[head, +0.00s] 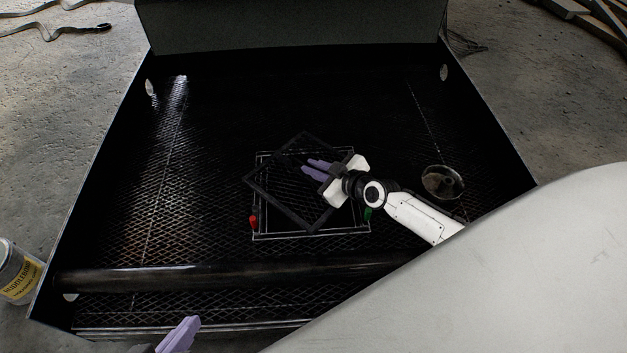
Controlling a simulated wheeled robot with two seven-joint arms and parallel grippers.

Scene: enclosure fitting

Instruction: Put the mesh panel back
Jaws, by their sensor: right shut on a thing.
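The mesh panel (278,207), a dark square frame, is over a pale-outlined square frame (330,237) in the enclosure floor. The panel is turned diagonally to that outline, so its corners stick out past it. I cannot tell whether it touches the frame. My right gripper (316,170), with purple fingers, is shut on the panel at its upper right side. A red piece (254,223) sits at the outline's left side and a green piece (368,214) at its right side. My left gripper (182,335) shows only partly at the bottom edge; its opening is hidden.
The dark enclosure has a mesh floor and raised side walls (497,120). A thick pipe (200,276) crosses its front. A round metal part (442,181) lies right of the panel. A labelled can (18,272) stands outside at left. The mesh floor left of the panel is clear.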

